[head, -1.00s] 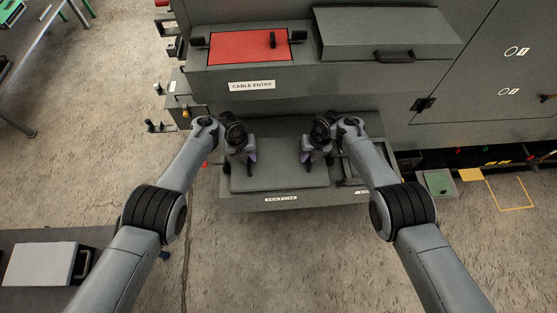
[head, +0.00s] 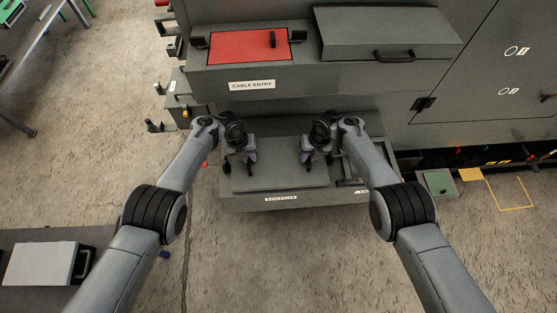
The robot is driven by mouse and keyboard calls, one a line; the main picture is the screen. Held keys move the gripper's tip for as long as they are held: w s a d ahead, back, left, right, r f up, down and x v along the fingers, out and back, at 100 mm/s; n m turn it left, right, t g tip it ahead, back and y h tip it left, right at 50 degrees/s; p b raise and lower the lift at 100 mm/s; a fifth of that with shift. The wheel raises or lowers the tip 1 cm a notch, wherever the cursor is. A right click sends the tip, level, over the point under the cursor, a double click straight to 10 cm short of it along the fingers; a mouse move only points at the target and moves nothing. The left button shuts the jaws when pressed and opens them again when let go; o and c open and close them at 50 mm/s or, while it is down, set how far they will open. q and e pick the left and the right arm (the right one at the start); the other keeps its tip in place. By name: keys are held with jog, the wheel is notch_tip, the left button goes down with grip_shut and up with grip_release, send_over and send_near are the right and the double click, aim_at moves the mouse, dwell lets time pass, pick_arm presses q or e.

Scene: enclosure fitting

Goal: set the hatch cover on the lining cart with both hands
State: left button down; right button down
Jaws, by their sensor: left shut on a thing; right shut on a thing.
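The hatch cover (head: 280,178) is a flat dark grey panel. It lies level over the grey ledge labelled HATCH, low on the enclosure; whether it touches the ledge or is slightly above it I cannot tell. My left gripper (head: 239,164) is shut at the cover's left part and my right gripper (head: 318,161) is shut at its right part. The wrists hide the exact grip points. A dark flat-topped stand (head: 30,236) at the lower left, perhaps the lining cart, carries a pale panel (head: 40,264) with a black handle.
The HATCH ledge (head: 232,203) juts from the enclosure. Above it are a red cable entry panel (head: 248,47) and a grey lid with a handle (head: 385,36). A green plate (head: 438,184) lies on the floor at right. Open concrete floor separates ledge and stand.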

pick_arm(q)
jog(key=shift+r, duration=0.3)
pick_arm(e)
jog(key=shift+r, duration=0.3)
